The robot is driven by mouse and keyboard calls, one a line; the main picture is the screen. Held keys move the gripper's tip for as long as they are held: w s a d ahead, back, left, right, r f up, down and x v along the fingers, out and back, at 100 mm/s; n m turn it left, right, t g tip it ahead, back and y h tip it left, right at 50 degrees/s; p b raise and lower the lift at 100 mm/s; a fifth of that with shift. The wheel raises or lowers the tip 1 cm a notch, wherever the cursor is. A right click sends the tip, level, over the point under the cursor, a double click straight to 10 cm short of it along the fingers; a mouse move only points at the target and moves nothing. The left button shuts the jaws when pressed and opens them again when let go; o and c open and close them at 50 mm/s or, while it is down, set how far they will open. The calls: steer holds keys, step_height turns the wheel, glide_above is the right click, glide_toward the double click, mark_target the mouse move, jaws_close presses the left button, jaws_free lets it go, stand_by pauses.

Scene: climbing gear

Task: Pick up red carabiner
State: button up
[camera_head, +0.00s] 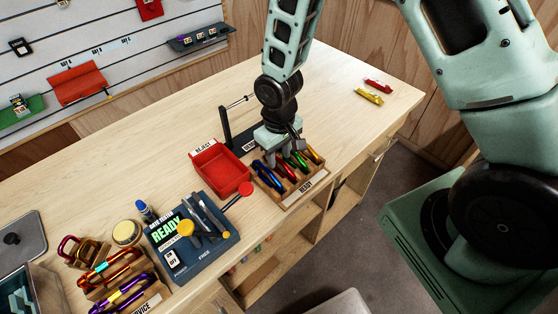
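A red carabiner (286,172) stands in the wooden tray labelled READY (306,189), between a blue carabiner (267,175) and a green carabiner (299,161). A yellow carabiner (314,155) is at the tray's right end. My gripper (285,158) points down right over this tray, close above the carabiners, and hides their back parts. I cannot tell whether its fingers touch or hold anything. Another red item (378,85) lies at the table's far right beside a yellow one (369,96); both are small in view.
A red REJECT bin (219,169) stands left of the tray. A dark stand with an upright post (225,127) is behind it. A dark READY panel with tools (190,238) and a SERVICE rack of carabiners (118,278) are at lower left. The table's back middle is clear.

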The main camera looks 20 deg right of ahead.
mark_target(279, 159)
steer(key=shift+f, duration=1)
jaws_close()
steer(key=shift+r+b, duration=1.2)
steer(key=shift+r, duration=3.85)
steer(key=c, duration=0.7)
jaws_free()
jaws_close()
